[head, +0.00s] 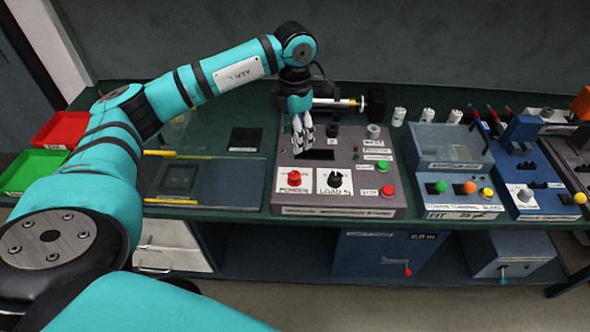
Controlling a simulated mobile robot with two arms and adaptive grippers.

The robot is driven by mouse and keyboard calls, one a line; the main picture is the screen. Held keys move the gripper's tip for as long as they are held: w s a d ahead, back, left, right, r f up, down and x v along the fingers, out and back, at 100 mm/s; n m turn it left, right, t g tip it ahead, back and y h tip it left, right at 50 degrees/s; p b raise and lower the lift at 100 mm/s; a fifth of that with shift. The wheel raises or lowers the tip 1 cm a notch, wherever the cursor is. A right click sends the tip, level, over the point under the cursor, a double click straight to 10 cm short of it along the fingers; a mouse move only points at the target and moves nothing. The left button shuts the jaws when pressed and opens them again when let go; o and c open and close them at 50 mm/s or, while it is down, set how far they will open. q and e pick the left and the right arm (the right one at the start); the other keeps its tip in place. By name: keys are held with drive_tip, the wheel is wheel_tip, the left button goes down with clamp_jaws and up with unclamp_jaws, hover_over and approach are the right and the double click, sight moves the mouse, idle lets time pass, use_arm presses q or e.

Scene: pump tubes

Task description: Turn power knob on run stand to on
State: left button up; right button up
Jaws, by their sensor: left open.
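The run stand (340,207) is a grey box on the dark green bench in the middle of the head view. A red knob (293,179) on a white plate, with a label that seems to read power, sits at its front left. A black knob (335,181) labelled load is to its right. My left gripper (302,142) is open and empty, fingers pointing down over the back left of the stand, behind the red knob in the picture. I cannot tell its height above the panel or the knob's exact setting. My right gripper is not in view.
The stand also has a green button (381,166) and a red button (388,191) at its right. A blue-fronted box (460,209) with coloured buttons stands to the right. Green (34,171) and red (61,129) trays are at the left. A horizontal syringe-like part (336,102) lies behind the gripper.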

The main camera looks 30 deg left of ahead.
sight(295, 174)
use_arm(q)
wheel_tip(295, 174, down, 14)
drive_tip(key=p, duration=0.2)
drive_tip(key=shift+r+p, duration=0.15)
drive_tip(key=shift+p, duration=0.15)
drive_tip(key=shift+c, duration=1.2)
drive_tip(key=c, duration=0.9)
